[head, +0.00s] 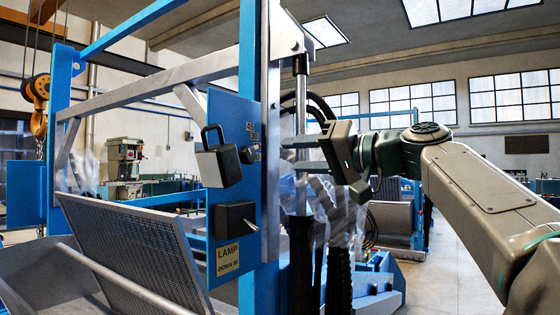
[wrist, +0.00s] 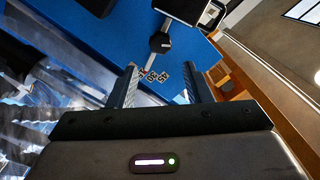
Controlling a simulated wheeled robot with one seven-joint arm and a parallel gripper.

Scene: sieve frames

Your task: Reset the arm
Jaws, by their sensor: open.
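My gripper (head: 290,155) is beside the right edge of a blue upright panel (head: 222,110), its two fingers apart and pointing left toward it. In the wrist view the fingers of my gripper (wrist: 162,82) stand open with nothing between them. Beyond them the blue panel (wrist: 105,45) carries a small black knob (wrist: 160,42) with number marks by it. The knob also shows in the head view (head: 250,154), near a dark padlock-shaped piece with a grey face (head: 218,165). My arm reaches in from the right.
A black switch box (head: 234,219) with a small lever and a label (head: 228,259) reading "LAMP DOWN 20" sit lower on the panel. A tilted perforated screen (head: 140,250) is at lower left. A yellow hook (head: 39,122) hangs at far left. Floor (head: 455,265) shows at right.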

